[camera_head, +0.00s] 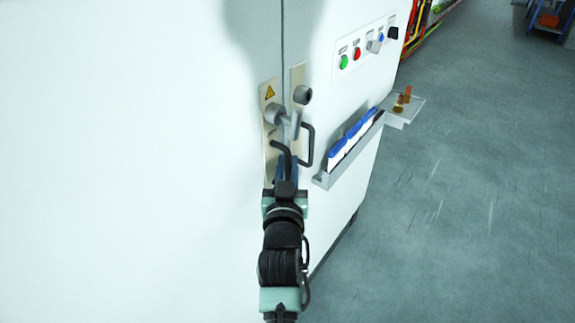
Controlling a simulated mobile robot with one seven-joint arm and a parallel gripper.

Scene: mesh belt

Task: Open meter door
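A tall white cabinet (170,150) with a vertical door seam (282,45) fills the left and middle of the view. Two pale metal plates flank the seam; the left one carries a yellow warning triangle (269,93). A grey latch lever (285,116) extends from a round pivot on the left plate towards the right. A grey round knob (303,94) sits on the right plate. A dark bar handle (309,147) is right of the seam; another dark bent handle (279,146) is left of it. My gripper (287,163) is just below the latch, close to the left handle. Its fingers are too small and overlapped to judge their opening or contact.
A control panel with buttons (362,46) is at the upper right of the cabinet. A grey rack (322,181) holding blue-and-white items and a small shelf (412,106) with small brown items project from the cabinet. Open grey floor (460,210) lies to the right.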

